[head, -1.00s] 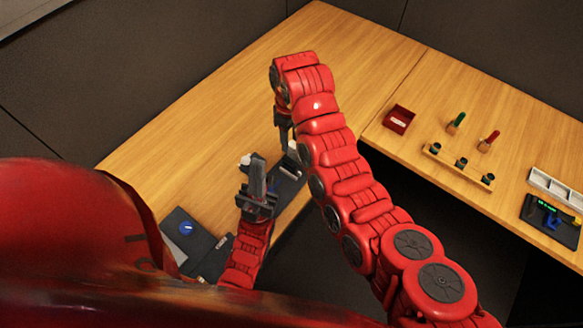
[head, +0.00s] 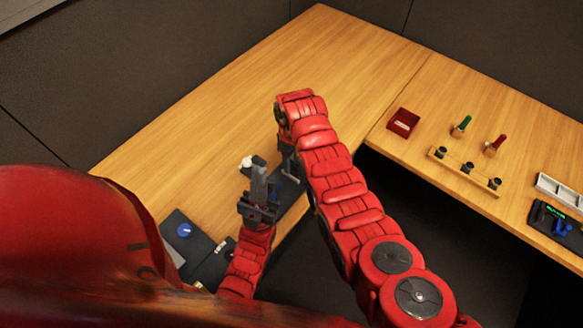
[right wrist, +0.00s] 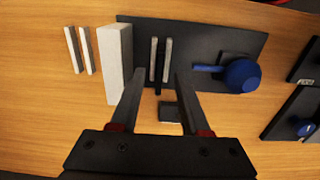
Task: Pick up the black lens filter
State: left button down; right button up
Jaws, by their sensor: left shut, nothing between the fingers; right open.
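A thin black upright piece (right wrist: 159,82), which looks like the black lens filter, stands between two light grey strips (right wrist: 167,58) on a dark panel (right wrist: 212,30) in the right wrist view. My right gripper (right wrist: 160,78) is open, with one finger on each side of the strips and the black piece. No contact can be made out. In the head view my right gripper (head: 288,163) is partly hidden by its arm, and the filter cannot be made out. My left gripper (head: 259,182) is shut and empty, pointing up in front of the panel.
A white block (right wrist: 115,62) stands close left of the fingers, with another pair of strips (right wrist: 78,50) beyond. A blue round object (right wrist: 240,75) is to the right. A small dark block (right wrist: 172,112) lies between the finger bases. The back wooden table (head: 270,75) is clear.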

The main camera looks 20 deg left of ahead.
aim_at(292, 165)
jog(key=shift+a+f, duration=0.1)
jog(key=shift+f, duration=0.3)
jog(key=shift+f+b, duration=0.3)
jog(key=shift+f, duration=0.9)
grip_shut()
